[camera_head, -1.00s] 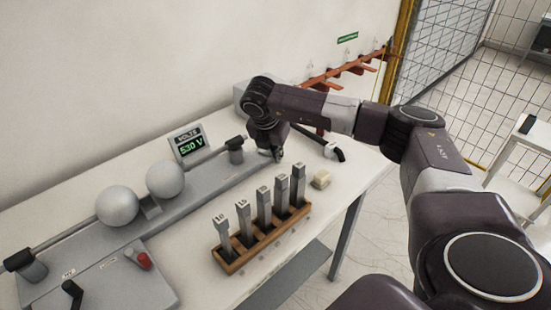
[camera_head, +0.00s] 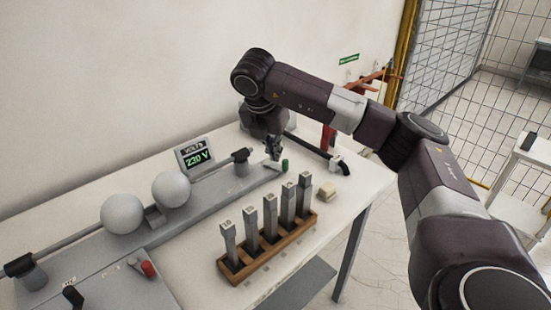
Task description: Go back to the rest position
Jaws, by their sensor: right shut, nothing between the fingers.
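My right arm reaches in from the right over the white table (camera_head: 190,265). My right gripper (camera_head: 273,155) is shut and empty, pointing down just above the right end of the grey sphere-gap device (camera_head: 215,180). A small green knob (camera_head: 285,165) stands just right of the fingertips; whether they touch it I cannot tell. The voltage display (camera_head: 195,154) reads 220 V. My left gripper is not in view.
A wooden rack (camera_head: 270,254) with several grey gauge blocks stands at the table's front right. A dark handle (camera_head: 340,166) sits near the right edge. A wire mesh fence (camera_head: 440,60) stands beyond.

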